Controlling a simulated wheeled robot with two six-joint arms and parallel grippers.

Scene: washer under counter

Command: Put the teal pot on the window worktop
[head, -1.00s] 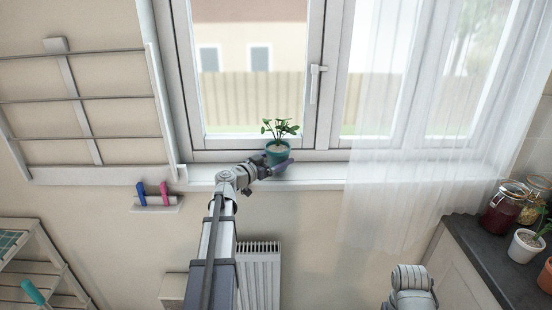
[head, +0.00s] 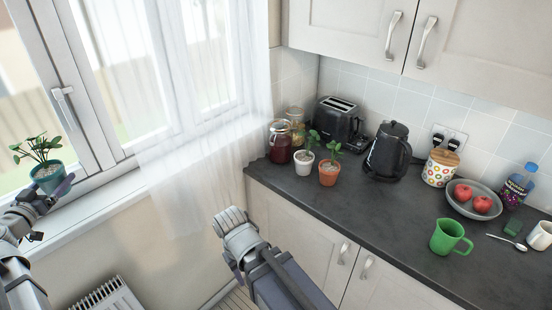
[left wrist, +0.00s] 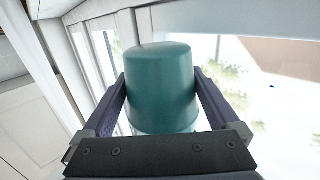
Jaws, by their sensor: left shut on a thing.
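The teal pot (head: 47,178) holds a leafy green plant and is at the far left of the head view, in front of the window. My left gripper (head: 57,190) is shut on it from the side. In the left wrist view the pot (left wrist: 160,90) sits between the two fingers. I cannot tell whether the pot's base touches the white sill (head: 95,210). The dark worktop (head: 330,205) beside the window runs along the right. My right arm's rounded joint shows at the bottom middle; its gripper is not visible.
On the worktop's window end stand jars (head: 281,141), a white plant pot (head: 303,163) and a terracotta plant pot (head: 329,172). Behind are a toaster (head: 338,122) and kettle (head: 387,152). A green jug (head: 449,237) stands right. The worktop's front middle is clear.

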